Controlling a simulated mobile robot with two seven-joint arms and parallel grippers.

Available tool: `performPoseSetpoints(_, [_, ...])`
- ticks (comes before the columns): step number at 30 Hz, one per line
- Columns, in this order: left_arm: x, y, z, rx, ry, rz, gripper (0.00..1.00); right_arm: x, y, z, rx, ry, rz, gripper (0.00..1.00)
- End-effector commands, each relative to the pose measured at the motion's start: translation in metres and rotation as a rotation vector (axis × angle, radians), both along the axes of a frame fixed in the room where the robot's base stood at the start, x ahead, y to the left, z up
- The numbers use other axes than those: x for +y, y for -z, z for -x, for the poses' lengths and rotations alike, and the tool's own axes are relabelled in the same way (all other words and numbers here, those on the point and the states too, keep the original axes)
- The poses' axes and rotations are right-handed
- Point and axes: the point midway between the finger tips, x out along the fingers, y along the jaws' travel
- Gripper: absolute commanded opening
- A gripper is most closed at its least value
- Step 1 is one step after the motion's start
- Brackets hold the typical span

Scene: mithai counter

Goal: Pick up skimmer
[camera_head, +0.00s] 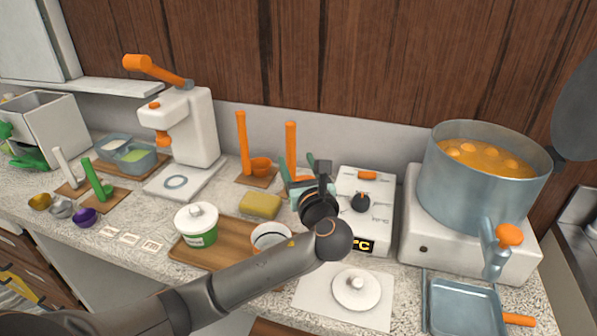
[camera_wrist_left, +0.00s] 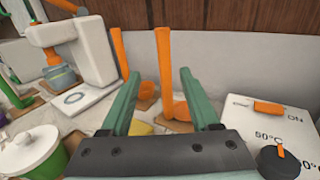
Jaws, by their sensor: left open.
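Two upright orange-handled tools stand at the back of the counter, a left one (camera_head: 243,143) and a right one (camera_head: 290,140). Each has an orange bowl-like part low down; I cannot tell which is the skimmer. My left gripper (camera_head: 303,178) is open and empty, in front of the right tool and partly covering its lower part. In the left wrist view, the right tool's handle (camera_wrist_left: 164,70) shows between the green fingers of the gripper (camera_wrist_left: 160,82), beyond the tips. The left tool (camera_wrist_left: 121,55) shows outside the left finger. My right gripper is not in view.
A white control box (camera_head: 376,185) with a dark knob stands right of my gripper. A large pot (camera_head: 465,190) of orange liquid sits farther right. A yellow sponge (camera_head: 260,206), lidded tub (camera_head: 196,226) and white press (camera_head: 190,130) are to the left.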

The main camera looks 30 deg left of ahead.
Motion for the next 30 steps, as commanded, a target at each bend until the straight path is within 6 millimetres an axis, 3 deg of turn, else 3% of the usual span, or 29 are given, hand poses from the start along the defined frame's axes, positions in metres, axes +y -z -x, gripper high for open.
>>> performPoseSetpoints(12, [0.043,0.0,-0.043,-0.001,-0.003,-0.001,0.62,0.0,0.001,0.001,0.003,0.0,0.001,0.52])
performPoseSetpoints(20, [0.056,0.0,-0.057,-0.001,-0.002,0.001,0.62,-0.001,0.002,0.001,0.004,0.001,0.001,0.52])
performPoseSetpoints(30, [0.081,0.001,-0.09,0.0,-0.002,0.0,0.62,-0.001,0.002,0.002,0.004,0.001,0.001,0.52])
